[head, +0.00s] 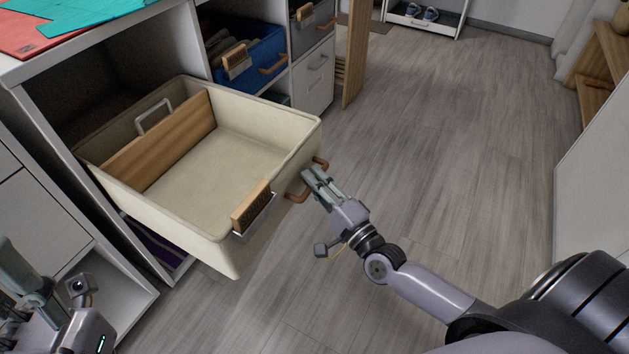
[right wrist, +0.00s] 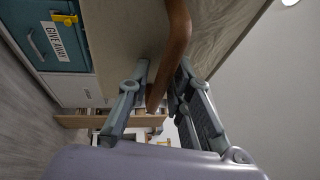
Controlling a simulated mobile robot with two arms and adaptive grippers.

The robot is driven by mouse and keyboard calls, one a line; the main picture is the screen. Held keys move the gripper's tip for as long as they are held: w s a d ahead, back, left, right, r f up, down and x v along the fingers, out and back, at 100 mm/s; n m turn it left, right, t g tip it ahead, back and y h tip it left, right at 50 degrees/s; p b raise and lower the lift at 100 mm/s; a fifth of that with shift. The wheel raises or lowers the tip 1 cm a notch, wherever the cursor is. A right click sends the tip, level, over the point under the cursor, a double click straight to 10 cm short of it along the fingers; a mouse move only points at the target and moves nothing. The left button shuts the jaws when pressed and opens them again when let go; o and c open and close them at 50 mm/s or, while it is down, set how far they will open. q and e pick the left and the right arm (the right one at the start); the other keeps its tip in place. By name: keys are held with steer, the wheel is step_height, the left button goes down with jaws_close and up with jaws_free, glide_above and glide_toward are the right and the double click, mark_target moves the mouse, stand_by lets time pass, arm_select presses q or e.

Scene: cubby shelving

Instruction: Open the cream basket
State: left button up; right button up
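The cream basket (head: 275,121) is pulled far out of its cubby on the left in the head view, its inside showing. A wooden divider (head: 165,140) stands inside it. Its front has a brown looped handle (head: 298,196), which also shows in the right wrist view (right wrist: 178,35). My right gripper (head: 311,176) is at this handle. In the right wrist view, its fingers (right wrist: 162,75) are apart, with the handle between them, close to the right finger, and a gap beside the left finger. My left gripper (head: 25,290) is at the lower left, partly cut off, its fingertips unclear.
A blue basket (head: 262,62) and a white drawer (head: 315,72) sit farther along the shelving. A wooden panel (head: 356,50) stands at its far end. Red and teal sheets (head: 75,17) lie on top. The floor to the right is clear.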

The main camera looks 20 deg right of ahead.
steer(key=v, duration=1.2)
stand_by(0.4)
